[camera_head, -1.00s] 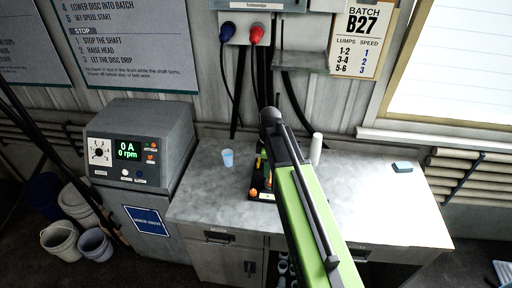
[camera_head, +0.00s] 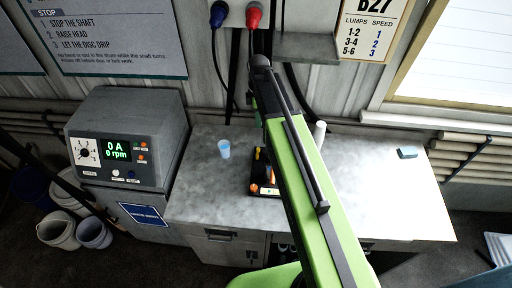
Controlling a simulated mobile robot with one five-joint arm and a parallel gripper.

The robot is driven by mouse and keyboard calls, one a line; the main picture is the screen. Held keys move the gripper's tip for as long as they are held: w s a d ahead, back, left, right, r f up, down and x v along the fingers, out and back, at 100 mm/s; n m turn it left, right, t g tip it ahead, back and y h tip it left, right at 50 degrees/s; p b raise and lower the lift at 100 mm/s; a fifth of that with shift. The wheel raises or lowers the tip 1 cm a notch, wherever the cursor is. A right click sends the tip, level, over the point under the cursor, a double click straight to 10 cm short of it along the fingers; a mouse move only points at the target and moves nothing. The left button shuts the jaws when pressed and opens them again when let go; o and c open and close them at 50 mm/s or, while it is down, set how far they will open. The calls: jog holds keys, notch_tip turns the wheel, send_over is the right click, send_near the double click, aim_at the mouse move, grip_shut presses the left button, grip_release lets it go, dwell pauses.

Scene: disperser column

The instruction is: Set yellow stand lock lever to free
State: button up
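My green arm reaches up from the bottom right across the bench. Its dark far end (camera_head: 261,66) is in front of the wall below the red plug. The fingers of my gripper cannot be made out, so I cannot tell if it is open or shut. No yellow stand and no lock lever can be made out in this view. A small dark stand with orange and yellow parts (camera_head: 262,176) on the bench is partly hidden behind my arm.
A grey bench (camera_head: 200,190) holds a blue cup (camera_head: 224,149), a white cylinder (camera_head: 319,133) and a blue-grey block (camera_head: 408,152). A control box (camera_head: 128,138) reading 0 A, 0 rpm stands left. Buckets (camera_head: 58,229) are on the floor.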

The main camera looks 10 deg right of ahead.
notch_tip(320, 180, down, 7)
jog(key=b, duration=0.7)
jog(key=shift+w, duration=0.4)
notch_tip(320, 180, down, 17)
jog(key=b, duration=1.7)
jog(key=shift+f, duration=0.2)
jog(key=shift+r, duration=0.1)
grip_shut()
